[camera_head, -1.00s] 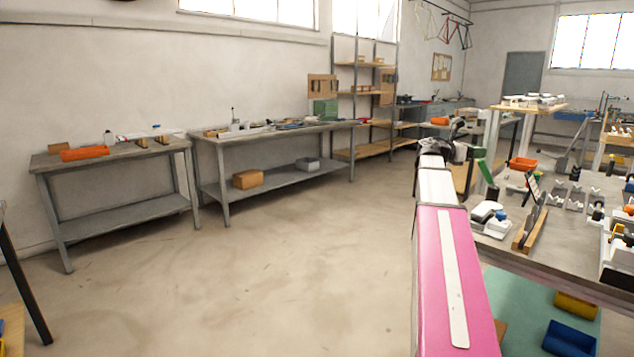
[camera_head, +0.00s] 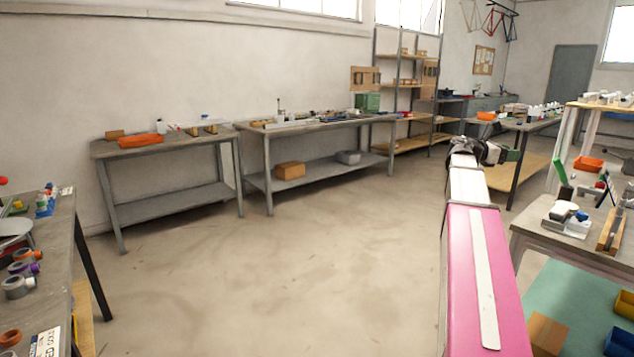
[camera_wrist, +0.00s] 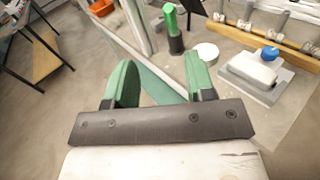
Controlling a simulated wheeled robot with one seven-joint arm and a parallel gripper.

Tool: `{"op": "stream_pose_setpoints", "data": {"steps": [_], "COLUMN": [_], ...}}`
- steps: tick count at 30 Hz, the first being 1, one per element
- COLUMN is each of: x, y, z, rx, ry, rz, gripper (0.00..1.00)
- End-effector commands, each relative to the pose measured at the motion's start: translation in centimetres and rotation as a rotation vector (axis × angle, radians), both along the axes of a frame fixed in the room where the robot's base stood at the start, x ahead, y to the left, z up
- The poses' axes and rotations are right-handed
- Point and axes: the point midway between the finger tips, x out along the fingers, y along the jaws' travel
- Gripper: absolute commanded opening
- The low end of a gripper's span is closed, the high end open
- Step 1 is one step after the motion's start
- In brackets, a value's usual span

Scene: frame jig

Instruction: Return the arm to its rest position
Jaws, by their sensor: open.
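My gripper (camera_wrist: 158,85) shows in the wrist view with its two green fingers spread apart and nothing between them. Past the fingers are the floor and the edge of the right workbench. In the head view my pink and white arm reaches forward on the right side, and my gripper (camera_head: 508,156) is at its far end, small and partly hidden by the wrist. It is in the air to the left of the right workbench (camera_head: 540,236).
The right workbench carries a white fixture with a blue knob (camera_wrist: 270,52) and a green-topped post (camera_wrist: 171,22). A left table (camera_head: 60,262) holds several pipe fittings. Two grey benches (camera_head: 170,147) stand along the wall. The middle floor (camera_head: 270,280) is clear.

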Motion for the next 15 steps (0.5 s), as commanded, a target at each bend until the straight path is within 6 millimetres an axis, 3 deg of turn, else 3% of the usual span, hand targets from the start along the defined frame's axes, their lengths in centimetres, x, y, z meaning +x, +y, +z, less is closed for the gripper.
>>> {"op": "stream_pose_setpoints", "data": {"steps": [8, 15], "x": [0.3, 0.3], "y": [2.6, 6.4], "z": [-4.9, -11.7], "rx": [0.112, 0.276], "ry": [-0.122, -0.289], "rz": [0.030, 0.043], "gripper": [0.50, 0.50]}}
